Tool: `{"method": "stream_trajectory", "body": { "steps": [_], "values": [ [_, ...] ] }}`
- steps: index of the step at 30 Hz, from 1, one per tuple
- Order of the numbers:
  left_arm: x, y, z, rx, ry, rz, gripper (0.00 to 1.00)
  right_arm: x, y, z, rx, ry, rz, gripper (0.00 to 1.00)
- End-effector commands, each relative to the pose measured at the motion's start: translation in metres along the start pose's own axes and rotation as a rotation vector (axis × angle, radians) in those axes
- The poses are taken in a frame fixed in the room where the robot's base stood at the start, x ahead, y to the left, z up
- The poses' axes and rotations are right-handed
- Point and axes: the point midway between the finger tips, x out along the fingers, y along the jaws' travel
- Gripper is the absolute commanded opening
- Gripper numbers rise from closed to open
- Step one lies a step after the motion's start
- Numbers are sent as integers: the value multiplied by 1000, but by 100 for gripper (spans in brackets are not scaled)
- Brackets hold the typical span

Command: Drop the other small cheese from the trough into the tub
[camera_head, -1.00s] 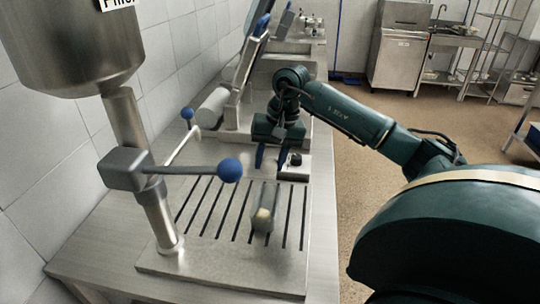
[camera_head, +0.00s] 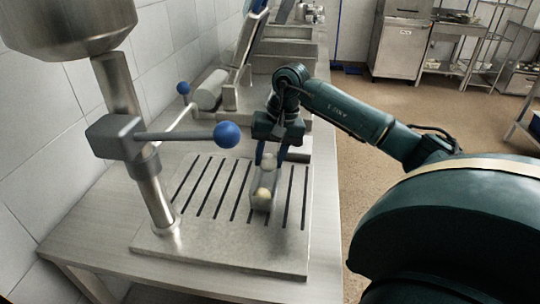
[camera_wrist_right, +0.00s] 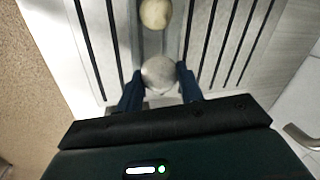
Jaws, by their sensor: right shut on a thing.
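The trough (camera_head: 262,207) is a small grey channel lying on the slotted metal plate. One small cream cheese (camera_head: 263,194) sits in its near end and also shows at the top of the right wrist view (camera_wrist_right: 155,13). My right gripper (camera_head: 270,158) is over the far end of the trough, its blue fingers shut on a second small pale cheese (camera_head: 268,161). In the right wrist view that cheese (camera_wrist_right: 158,72) is between the two fingertips. I cannot tell whether it still touches the trough. No tub can be made out. My left gripper is out of view.
A steel post with a horizontal lever and blue ball knob (camera_head: 227,134) stands left of the trough. A large metal hopper (camera_head: 70,25) hangs above it. Other steel equipment stands behind my right gripper. The plate's front part (camera_head: 225,250) is clear.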

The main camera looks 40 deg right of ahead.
Motion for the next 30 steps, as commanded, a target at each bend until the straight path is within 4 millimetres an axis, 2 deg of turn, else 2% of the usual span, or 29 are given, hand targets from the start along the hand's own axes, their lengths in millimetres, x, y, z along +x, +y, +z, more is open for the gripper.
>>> {"method": "stream_trajectory", "body": {
  "steps": [12, 13, 21, 26, 30],
  "values": [
    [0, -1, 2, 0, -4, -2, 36, 0, 0, 0, 0, 0, 0, 15],
    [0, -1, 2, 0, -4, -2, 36, 0, 0, 0, 0, 0, 0, 39],
    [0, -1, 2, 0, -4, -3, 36, 0, 0, 0, 0, 0, 0, 61],
    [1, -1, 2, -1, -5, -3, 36, 0, 0, 0, 0, 0, 0, 62],
    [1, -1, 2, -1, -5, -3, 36, 0, 0, 0, 0, 0, 1, 73]
  ]
}}
